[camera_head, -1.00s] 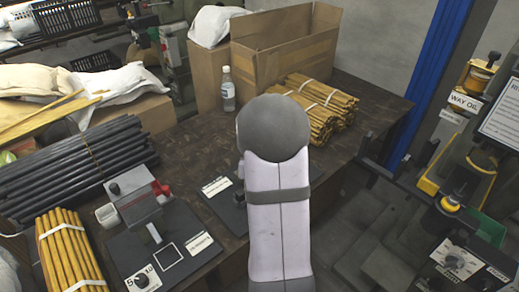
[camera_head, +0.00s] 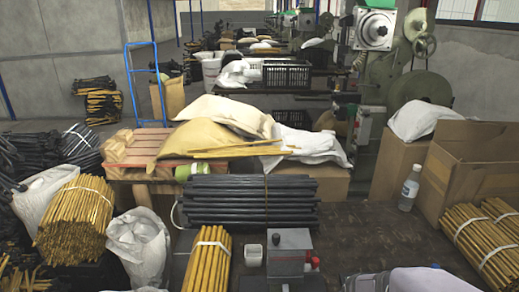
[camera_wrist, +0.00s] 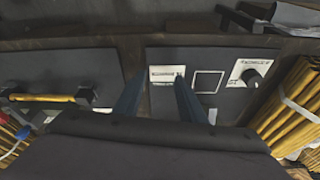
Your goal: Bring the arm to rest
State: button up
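My gripper (camera_wrist: 158,82) shows in the wrist view, with two dark fingers spread apart and nothing between them. It is above a dark panel (camera_wrist: 225,112) that carries a white label, a white square outline and a knob (camera_wrist: 251,77). I cannot tell its exact height above the panel. In the head view only a pale part of my arm (camera_head: 425,281) shows at the bottom right edge; the gripper is out of that view.
A bundle of yellow rods (camera_wrist: 290,110) stands close right of the panel. Left is another dark panel (camera_wrist: 60,72) with a yellow rod (camera_wrist: 42,98) across dark holders. In the head view, black rods (camera_head: 250,202), a bottle (camera_head: 409,187) and a cardboard box (camera_head: 475,170) stand on the bench.

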jog(key=s+a+r+n+g, duration=0.2)
jog(key=s+a+g, duration=0.15)
jog(key=s, duration=0.45)
notch_tip(320, 180, up, 11)
jog(key=p, duration=1.2)
notch_tip(320, 180, down, 17)
jog(key=b, duration=1.7)
jog(key=shift+t, duration=0.25)
notch_tip(320, 180, down, 8)
jog(key=b, duration=0.7)
jog(key=shift+r+b, duration=0.2)
jog(key=shift+b, duration=0.2)
